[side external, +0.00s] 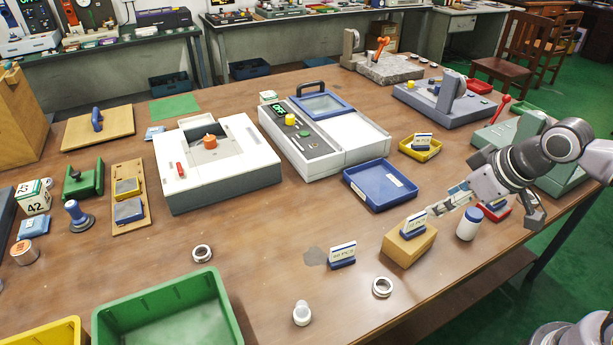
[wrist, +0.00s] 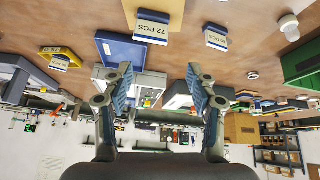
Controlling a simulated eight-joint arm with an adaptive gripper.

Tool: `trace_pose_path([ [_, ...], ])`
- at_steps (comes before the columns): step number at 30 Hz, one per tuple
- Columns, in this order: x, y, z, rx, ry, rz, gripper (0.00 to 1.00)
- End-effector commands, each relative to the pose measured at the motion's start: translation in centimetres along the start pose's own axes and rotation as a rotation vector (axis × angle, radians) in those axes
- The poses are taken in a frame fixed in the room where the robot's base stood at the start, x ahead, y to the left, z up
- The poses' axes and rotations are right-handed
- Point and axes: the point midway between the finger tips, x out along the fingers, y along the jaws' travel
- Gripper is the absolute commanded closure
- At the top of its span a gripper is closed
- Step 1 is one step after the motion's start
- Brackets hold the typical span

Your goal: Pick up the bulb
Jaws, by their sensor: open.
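The bulb (side external: 302,313) is a small white piece with a rounded top, upright on the brown table near the front edge in the side external view. It also shows in the upper right of the wrist view (wrist: 289,25), which is upside down. My gripper (side external: 482,215) is over the right side of the table, well to the right of the bulb, near a wooden block and a white bottle. In the wrist view my gripper (wrist: 160,88) has its two fingers wide apart, with nothing held between them.
Metal rings (side external: 382,288) (side external: 202,253) lie near the bulb. A green bin (side external: 225,318) is left of it. The table around the bulb is clear.

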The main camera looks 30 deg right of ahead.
Motion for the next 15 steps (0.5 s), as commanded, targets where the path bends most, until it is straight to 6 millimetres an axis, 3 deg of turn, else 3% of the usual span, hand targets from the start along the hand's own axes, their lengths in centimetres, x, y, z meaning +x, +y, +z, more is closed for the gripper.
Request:
trace_pose_path([
  [6, 1.2, -5.5, -3.6, -0.372, -0.111, -0.107, 0.42],
  [15, 3.9, -14.8, -6.0, -0.894, -0.24, -0.265, 0.42],
])
